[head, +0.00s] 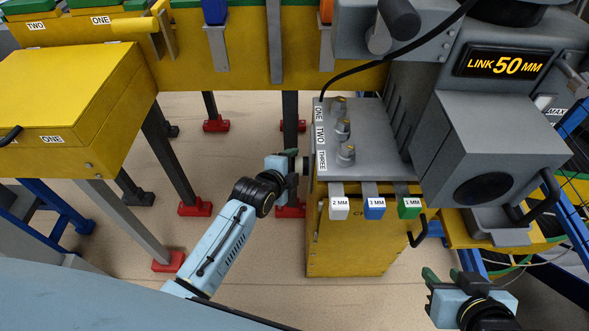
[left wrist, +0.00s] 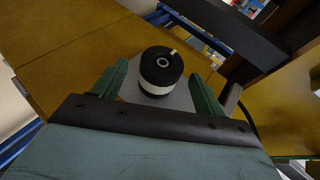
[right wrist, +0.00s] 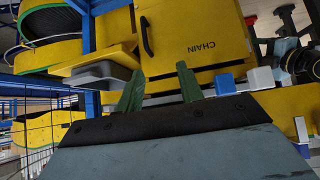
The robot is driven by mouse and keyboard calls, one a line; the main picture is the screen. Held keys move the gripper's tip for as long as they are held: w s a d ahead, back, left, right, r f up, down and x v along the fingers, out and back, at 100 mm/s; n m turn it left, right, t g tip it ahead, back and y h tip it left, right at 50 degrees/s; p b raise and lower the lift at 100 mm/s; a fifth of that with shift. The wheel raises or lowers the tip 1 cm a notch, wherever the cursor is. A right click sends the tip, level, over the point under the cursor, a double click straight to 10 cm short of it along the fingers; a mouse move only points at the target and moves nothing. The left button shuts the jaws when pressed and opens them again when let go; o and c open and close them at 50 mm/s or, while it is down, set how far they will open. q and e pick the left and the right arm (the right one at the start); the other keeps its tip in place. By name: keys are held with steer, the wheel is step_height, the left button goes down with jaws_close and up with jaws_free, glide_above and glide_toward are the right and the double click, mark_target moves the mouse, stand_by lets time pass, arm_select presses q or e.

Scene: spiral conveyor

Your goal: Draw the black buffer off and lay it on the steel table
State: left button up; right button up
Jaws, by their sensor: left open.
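The black buffer (left wrist: 161,72) is a short black cylinder with a pale band and a round centre, standing out from a grey mount on a yellow surface in the left wrist view. My left gripper (left wrist: 160,88) is open, its green fingers on either side of the buffer; contact cannot be told. In the head view my left gripper (head: 298,162) is at the left side of the yellow cabinet (head: 345,245), where the buffer is mostly hidden. My right gripper (head: 445,275) is apart at the lower right; in the right wrist view (right wrist: 160,92) it is open and empty. I cannot make out the steel table for sure.
A grey top plate (head: 385,135) with three knobs is above the cabinet. White, blue and green tags (head: 374,207) hang at its front edge. A grey machine head (head: 490,150) overhangs on the right. Red-footed legs (head: 195,207) stand left; floor between is clear.

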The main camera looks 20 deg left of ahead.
arm_select(q)
steer(key=shift+b+x, duration=0.4)
steer(key=shift+x, duration=0.55)
arm_select(e)
steer(key=shift+w+a+r+t+y, duration=0.2)
steer(key=shift+w+a+r+t, duration=0.2)
steer(key=shift+w+r+t, duration=0.35)
steer(key=shift+w+a+r+t+y, duration=0.2)
steer(key=shift+w+a+r+t, duration=0.2)
steer(key=shift+w+r+t, duration=0.35)
arm_select(q)
steer(key=shift+c, duration=0.4)
arm_select(e)
steer(key=shift+w+r, duration=0.1)
